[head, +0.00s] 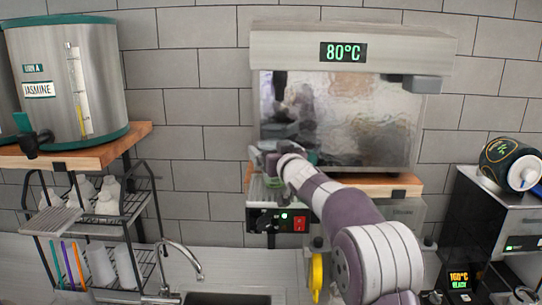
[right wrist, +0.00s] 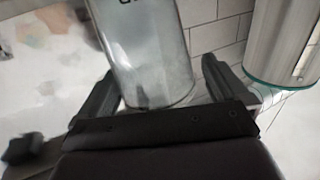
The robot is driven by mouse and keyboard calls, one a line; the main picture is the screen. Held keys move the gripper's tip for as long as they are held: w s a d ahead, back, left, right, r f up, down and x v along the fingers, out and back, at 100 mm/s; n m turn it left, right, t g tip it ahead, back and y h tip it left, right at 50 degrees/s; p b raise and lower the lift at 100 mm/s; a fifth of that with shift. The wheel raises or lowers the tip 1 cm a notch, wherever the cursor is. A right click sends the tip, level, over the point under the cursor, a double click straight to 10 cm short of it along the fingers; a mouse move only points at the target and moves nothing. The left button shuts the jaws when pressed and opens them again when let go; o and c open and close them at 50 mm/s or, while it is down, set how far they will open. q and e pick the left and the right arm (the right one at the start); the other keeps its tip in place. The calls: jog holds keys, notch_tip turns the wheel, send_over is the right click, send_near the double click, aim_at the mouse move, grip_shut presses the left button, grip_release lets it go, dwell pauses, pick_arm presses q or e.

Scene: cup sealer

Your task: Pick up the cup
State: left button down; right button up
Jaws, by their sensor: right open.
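A clear, greyish cup (right wrist: 148,50) with dark lettering near the upper edge of the picture fills the middle of the right wrist view. It looks tilted there. My right gripper (right wrist: 160,88) is open, with one finger on each side of the cup; I cannot tell whether either finger touches it. In the head view my right gripper (head: 275,160) is in front of the left part of the steel machine (head: 350,50) marked 80°C. My arm covers much of that spot, and I cannot make out the cup clearly there. My left gripper is not in view.
A steel JASMINE urn (head: 60,90) stands on a wooden shelf (head: 90,155) at the left, above a wire rack (head: 85,230) with bottles. A tap (head: 180,262) and sink are below. A dark round container (head: 508,163) lies on a metal unit at the right.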

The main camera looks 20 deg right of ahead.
jog(key=shift+w+d, duration=0.45)
jog(key=shift+d, duration=0.4)
jog(key=shift+w+a+f, duration=0.1)
jog(key=shift+a, duration=0.05)
jog(key=shift+c, duration=0.7)
jog(key=shift+a, duration=0.25)
jog(key=c, duration=0.5)
jog(key=shift+a, duration=0.2)
jog(key=c, duration=0.4)
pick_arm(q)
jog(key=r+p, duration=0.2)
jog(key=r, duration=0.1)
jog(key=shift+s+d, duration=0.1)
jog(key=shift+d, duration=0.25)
pick_arm(e)
jog(key=s+d+r, duration=0.1)
jog(key=d+r, duration=0.2)
jog(key=s+d+r, duration=0.2)
jog(key=d+r, duration=0.2)
jog(key=s+d+r, duration=0.1)
jog(key=d+r, duration=0.3)
jog(key=shift+s+r, duration=0.1)
jog(key=shift+s, duration=0.2)
